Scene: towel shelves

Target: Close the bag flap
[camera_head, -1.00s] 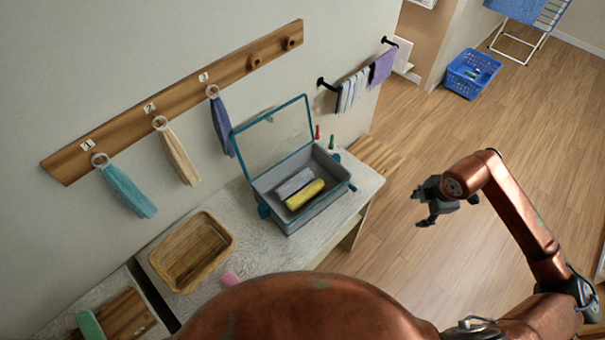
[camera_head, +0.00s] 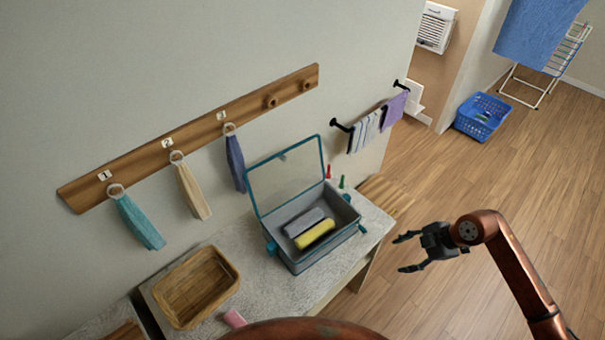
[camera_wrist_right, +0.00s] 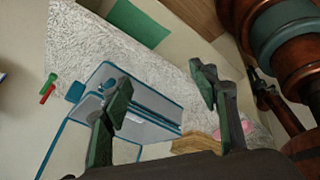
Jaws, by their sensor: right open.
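The grey bag (camera_head: 312,240) with teal trim stands on the light counter. Its clear, teal-framed flap (camera_head: 287,178) is raised, leaning back towards the wall. A grey towel (camera_head: 305,222) and a yellow towel (camera_head: 315,234) lie inside. My right gripper (camera_head: 403,253) is open and empty, to the right of the bag and apart from it, past the counter's edge. In the right wrist view the open fingers (camera_wrist_right: 165,95) frame the counter, and part of the bag (camera_wrist_right: 140,110) shows behind the left finger.
A wicker basket (camera_head: 197,287) stands left of the bag, with a pink item (camera_head: 234,318) near it. A red bottle (camera_head: 328,172) and a green bottle (camera_head: 342,182) stand behind the bag. A peg rail (camera_head: 190,140) with hanging towels is on the wall.

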